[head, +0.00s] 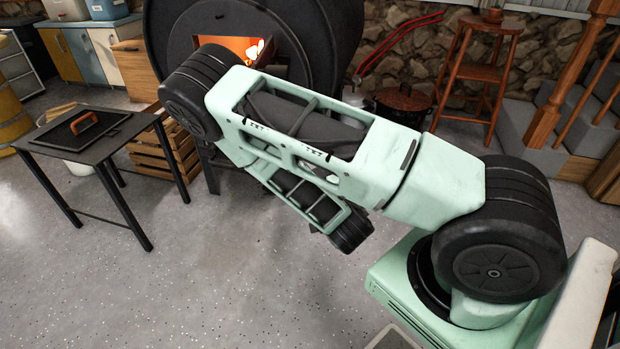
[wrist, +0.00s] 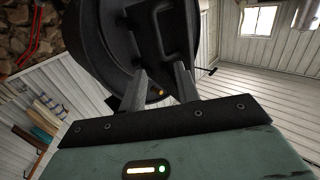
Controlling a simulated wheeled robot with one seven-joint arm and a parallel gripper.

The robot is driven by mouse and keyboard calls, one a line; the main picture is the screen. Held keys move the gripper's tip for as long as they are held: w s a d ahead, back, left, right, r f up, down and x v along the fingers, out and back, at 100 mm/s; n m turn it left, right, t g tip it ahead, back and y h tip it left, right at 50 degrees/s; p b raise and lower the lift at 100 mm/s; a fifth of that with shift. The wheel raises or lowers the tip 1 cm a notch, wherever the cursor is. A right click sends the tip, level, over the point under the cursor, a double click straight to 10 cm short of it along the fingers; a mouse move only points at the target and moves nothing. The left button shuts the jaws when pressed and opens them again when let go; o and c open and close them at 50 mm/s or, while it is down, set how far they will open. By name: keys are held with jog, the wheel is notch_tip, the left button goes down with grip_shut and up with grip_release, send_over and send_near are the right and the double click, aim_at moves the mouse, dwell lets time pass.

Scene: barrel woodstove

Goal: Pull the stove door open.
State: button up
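The black barrel stove (head: 335,45) stands at the back in the head view. An orange glow shows in a rectangular opening at its front, and my arm covers part of that front. In the wrist view the round stove front (wrist: 95,35) fills the upper middle. A dark rectangular stove door (wrist: 148,45) shows on it, with a thin dark bar with a knob sticking out to the right. My gripper (wrist: 160,72) is open, its two grey fingers apart and pointing at the stove front. Nothing shows between them except the stove and a small orange glow. Contact cannot be told.
A dark metal table (head: 75,135) with a flat black plate and orange handle stands at the left. A wooden crate (head: 165,150) is beside it. A pot (head: 403,100) and a wooden stool (head: 480,70) stand right of the stove. The front floor is clear.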

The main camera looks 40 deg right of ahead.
jog(key=shift+r+p+v, duration=0.15)
jog(key=shift+p+v, duration=0.75)
jog(key=shift+v, duration=0.35)
jog(key=shift+r+p+v, duration=0.1)
jog(key=shift+p+v, duration=0.8)
jog(key=shift+v, duration=0.35)
